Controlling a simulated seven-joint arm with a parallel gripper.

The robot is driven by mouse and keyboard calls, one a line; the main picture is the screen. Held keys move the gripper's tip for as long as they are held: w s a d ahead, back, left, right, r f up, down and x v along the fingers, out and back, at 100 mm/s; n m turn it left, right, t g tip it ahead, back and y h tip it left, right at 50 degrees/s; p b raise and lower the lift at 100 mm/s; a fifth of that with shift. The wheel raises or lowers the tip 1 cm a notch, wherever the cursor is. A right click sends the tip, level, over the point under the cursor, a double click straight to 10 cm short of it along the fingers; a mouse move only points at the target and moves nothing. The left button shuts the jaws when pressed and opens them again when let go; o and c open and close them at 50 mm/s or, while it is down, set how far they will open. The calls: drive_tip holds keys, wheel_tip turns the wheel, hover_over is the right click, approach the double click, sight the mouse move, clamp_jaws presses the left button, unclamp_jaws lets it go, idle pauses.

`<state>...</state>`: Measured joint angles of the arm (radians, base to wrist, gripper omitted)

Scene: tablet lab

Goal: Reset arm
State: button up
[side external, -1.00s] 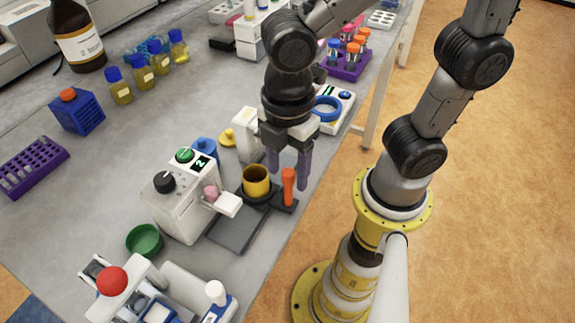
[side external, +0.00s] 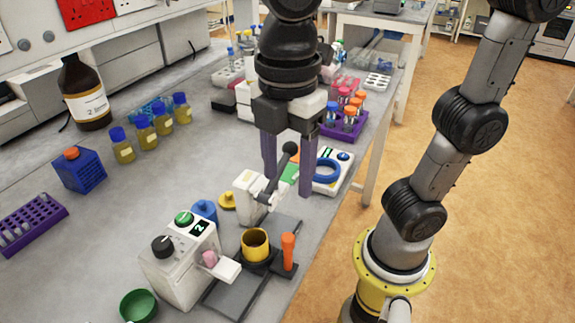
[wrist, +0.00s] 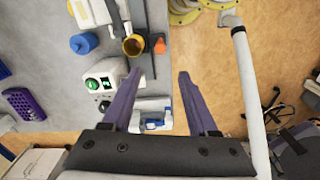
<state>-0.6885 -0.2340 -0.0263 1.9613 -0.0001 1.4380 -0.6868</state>
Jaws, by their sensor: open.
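My gripper (side external: 288,168) is open and empty, with its two purple fingers pointing down and apart. In the side view it hangs above the bench, and its fingers overlap the white device with a black-knobbed lever (side external: 283,165). In the wrist view my gripper (wrist: 158,78) shows both fingers spread, with bench and floor between them. The yellow cup (side external: 255,243) stands on a dark base, with an orange upright handle (side external: 288,251) beside it. The cup also shows in the wrist view (wrist: 133,46).
The white control box (side external: 180,265) with a green button stands left of the cup. A blue ring (side external: 327,170) lies on a white device. A purple rack (side external: 345,122) of capped tubes, bottles (side external: 162,117) and a green bowl (side external: 138,305) are also on the bench.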

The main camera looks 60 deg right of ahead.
drive_tip(key=shift+r, duration=0.2)
drive_tip(key=shift+w+d, duration=0.1)
drive_tip(key=d+f+m+t, duration=0.2)
drive_tip(key=d+f+m, duration=0.1)
drive_tip(key=d+m, duration=0.4)
drive_tip(key=s+d+f+m+t, duration=0.1)
drive_tip(key=d+f+m+t, duration=0.2)
drive_tip(key=d+m, duration=0.4)
drive_tip(key=shift+s+d+f+m+t, duration=0.2)
drive_tip(key=shift+s+f+m+t, duration=0.15)
drive_tip(key=shift+m, duration=0.55)
